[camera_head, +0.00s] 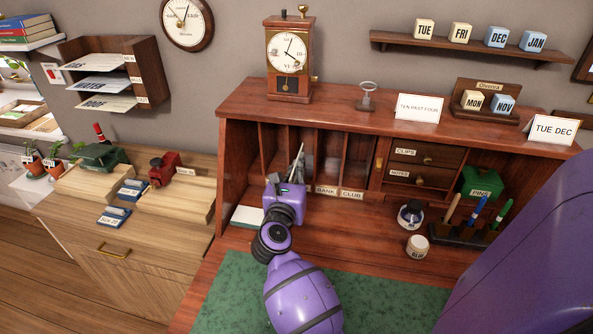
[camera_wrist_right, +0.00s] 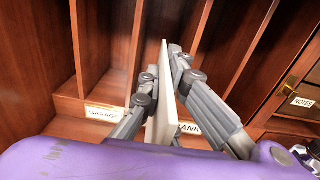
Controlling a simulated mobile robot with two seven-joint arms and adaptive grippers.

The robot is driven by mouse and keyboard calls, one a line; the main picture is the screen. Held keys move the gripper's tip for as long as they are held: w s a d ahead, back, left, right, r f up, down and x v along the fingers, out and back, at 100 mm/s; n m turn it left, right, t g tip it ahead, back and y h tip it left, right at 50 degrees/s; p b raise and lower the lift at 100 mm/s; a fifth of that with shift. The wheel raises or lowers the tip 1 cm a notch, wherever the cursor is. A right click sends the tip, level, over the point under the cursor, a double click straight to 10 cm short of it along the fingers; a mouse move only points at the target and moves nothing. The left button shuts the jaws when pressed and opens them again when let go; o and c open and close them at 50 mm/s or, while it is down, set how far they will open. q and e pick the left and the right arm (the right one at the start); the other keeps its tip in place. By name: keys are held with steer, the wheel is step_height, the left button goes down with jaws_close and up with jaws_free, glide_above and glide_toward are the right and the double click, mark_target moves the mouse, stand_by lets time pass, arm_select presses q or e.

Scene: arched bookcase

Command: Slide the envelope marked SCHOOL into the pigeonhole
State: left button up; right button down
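My right gripper (camera_head: 297,172) is at the row of pigeonholes (camera_head: 332,145) in the desk hutch. In the right wrist view the gripper (camera_wrist_right: 164,82) is shut on a thin white envelope (camera_wrist_right: 165,100), held upright and seen nearly edge-on. Its marking cannot be read. The envelope stands before the slots between the GARAGE label (camera_wrist_right: 105,113) and the partly covered BANK label (camera_wrist_right: 187,128). Any label directly behind the gripper is hidden. I cannot tell how far the envelope reaches inside a slot. My left gripper is not in view.
Upright wooden dividers (camera_wrist_right: 125,45) stand close on both sides of the fingers. BANK and CLUB (camera_head: 352,194) labels sit right of the gripper. A glue pot (camera_head: 417,246), an ink bottle (camera_head: 411,215) and a pen stand (camera_head: 462,236) are on the right. The green desk mat (camera_head: 390,285) is clear.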

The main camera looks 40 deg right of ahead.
steer(key=shift+x, duration=1.05)
steer(key=shift+w+d, duration=0.25)
steer(key=shift+d, duration=0.05)
steer(key=shift+x, duration=1.25)
steer(key=shift+w+d, duration=0.3)
steer(key=shift+d, duration=0.05)
steer(key=shift+x, duration=1.25)
steer(key=shift+w+d+b, duration=0.25)
steer(key=shift+d+b, duration=0.05)
steer(key=shift+d, duration=0.1)
steer(key=shift+w, duration=0.1)
steer(key=c, duration=1.9)
jaws_free()
steer(key=shift+o, duration=0.2)
